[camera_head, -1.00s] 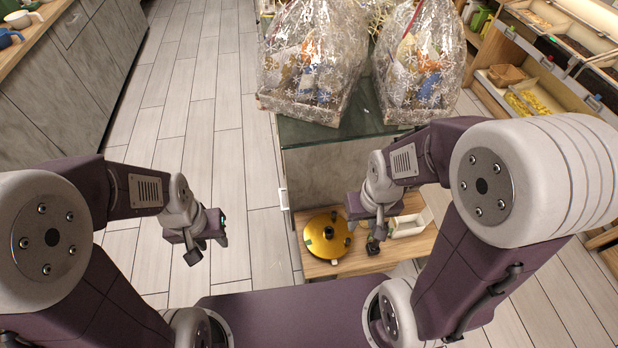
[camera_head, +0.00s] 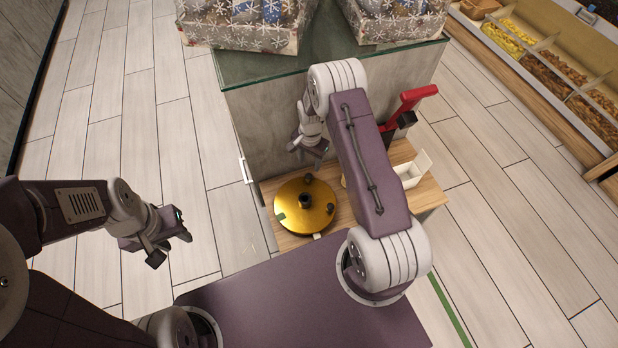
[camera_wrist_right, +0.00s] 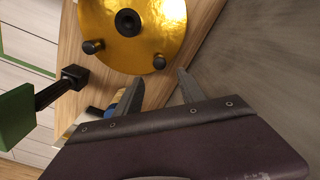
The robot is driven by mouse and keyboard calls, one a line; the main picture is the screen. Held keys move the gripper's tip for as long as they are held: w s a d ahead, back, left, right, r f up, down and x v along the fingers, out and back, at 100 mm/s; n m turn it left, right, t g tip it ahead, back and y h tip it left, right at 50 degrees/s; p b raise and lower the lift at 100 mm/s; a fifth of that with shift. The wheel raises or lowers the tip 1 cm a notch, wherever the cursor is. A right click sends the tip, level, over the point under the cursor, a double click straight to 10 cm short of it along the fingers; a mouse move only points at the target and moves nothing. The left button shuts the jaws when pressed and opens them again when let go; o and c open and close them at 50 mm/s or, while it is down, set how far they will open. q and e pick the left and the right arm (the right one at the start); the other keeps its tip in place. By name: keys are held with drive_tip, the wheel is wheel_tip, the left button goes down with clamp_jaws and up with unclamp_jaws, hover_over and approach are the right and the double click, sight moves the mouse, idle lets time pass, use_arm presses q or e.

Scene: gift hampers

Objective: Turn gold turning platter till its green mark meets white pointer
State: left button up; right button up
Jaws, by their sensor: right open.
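The gold turning platter (camera_head: 290,195) lies on a low wooden shelf, with a black centre hub and dark upright knobs near its rim. Its green mark (camera_head: 280,216) appears at the left rim. A small white spot, apparently the white pointer (camera_head: 316,236), is at the front edge, apart from the mark. My right gripper (camera_head: 307,157) is open and empty above the platter's back edge. The right wrist view shows its spread fingers (camera_wrist_right: 160,88) beside the platter (camera_wrist_right: 150,25), close to one knob (camera_wrist_right: 159,62). My left gripper (camera_head: 171,247) is open and empty over the floor, left of the shelf.
The wooden shelf (camera_head: 427,200) also holds a white open box (camera_head: 412,170) and a red-handled tool (camera_head: 412,97). A grey cabinet wall (camera_head: 262,125) rises behind the platter. Wrapped hampers (camera_head: 240,38) stand above it. A green block (camera_wrist_right: 15,118) shows in the right wrist view.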

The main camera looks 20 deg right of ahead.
sight(309, 175)
wheel_tip(309, 175, down, 9)
drive_tip(key=b, duration=0.3)
drive_tip(key=shift+r, duration=0.2)
clamp_jaws()
drive_tip(key=shift+w, duration=0.1)
idle(1.0)
